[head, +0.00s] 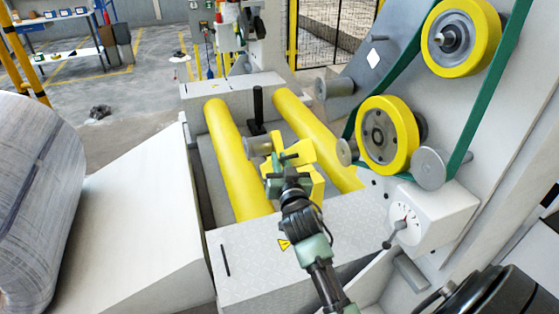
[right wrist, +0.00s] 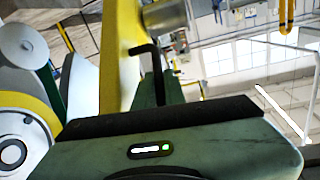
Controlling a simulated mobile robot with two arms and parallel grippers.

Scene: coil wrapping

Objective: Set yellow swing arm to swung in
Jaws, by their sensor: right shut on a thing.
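The yellow swing arm (head: 303,152) stands between two long yellow rollers in the machine's bed. A grey cylinder (head: 258,146) sits at its upper end. My right gripper (head: 284,170) is at the swing arm, shut on its dark handle, and covers part of it. In the right wrist view the yellow arm (right wrist: 120,55) rises just beyond the gripper body, and a thin black bent bar (right wrist: 156,68) shows beside it. The fingertips are hidden there. My left gripper is not in view.
The yellow rollers (head: 232,150) (head: 318,138) lie on both sides. A black post (head: 258,108) stands behind the arm. Yellow wheels (head: 388,135) with a green belt are at right, above a white dial box (head: 432,215). A large wrapped coil (head: 38,200) is at left.

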